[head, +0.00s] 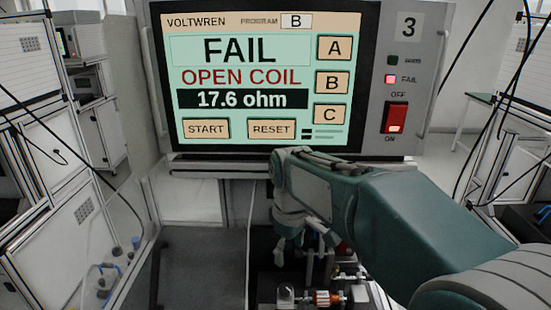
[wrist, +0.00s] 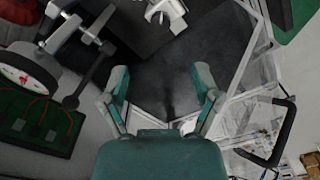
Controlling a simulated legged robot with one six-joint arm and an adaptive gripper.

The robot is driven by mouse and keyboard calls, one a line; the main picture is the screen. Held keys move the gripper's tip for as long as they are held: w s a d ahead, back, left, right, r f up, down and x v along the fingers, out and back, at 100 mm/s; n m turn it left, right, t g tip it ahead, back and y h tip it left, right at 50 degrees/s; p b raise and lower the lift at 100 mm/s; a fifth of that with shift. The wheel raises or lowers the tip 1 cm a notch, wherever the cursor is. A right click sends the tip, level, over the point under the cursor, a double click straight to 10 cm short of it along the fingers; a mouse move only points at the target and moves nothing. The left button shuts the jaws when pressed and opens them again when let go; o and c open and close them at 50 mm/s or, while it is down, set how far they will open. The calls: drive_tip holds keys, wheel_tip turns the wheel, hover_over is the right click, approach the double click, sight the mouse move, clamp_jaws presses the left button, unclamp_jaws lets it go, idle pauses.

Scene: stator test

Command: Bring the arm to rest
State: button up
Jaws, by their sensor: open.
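My arm (head: 400,215) reaches in from the lower right of the head view, bent over the bench in front of the tester. My gripper (wrist: 160,78) is open and empty in the wrist view, its two green fingers spread over a dark surface (wrist: 170,60). In the head view the fingers cannot be made out clearly below the wrist. The tester (head: 400,60) stands behind the arm. Its screen (head: 243,80) reads FAIL, OPEN COIL, 17.6 ohm, program B. The red FAIL lamp (head: 390,79) is lit.
Small fixtures with a copper-coloured part (head: 325,299) stand below the arm. In the wrist view a white dial (wrist: 28,75) and a green board with red wires (wrist: 40,125) lie left, a metal clamp (wrist: 165,10) at the top. White cabinets (head: 60,235) stand at left.

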drive_tip(key=s+d+m+t, duration=0.2)
drive_tip(key=s+d+m, duration=0.3)
drive_tip(key=s, duration=0.4)
drive_tip(key=s+d+m+t, duration=0.3)
drive_tip(key=s+d+m, duration=0.2)
drive_tip(key=s, duration=0.4)
drive_tip(key=shift+s+d+r, duration=0.3)
drive_tip(key=shift+d+r, duration=0.1)
drive_tip(key=shift+d, duration=0.5)
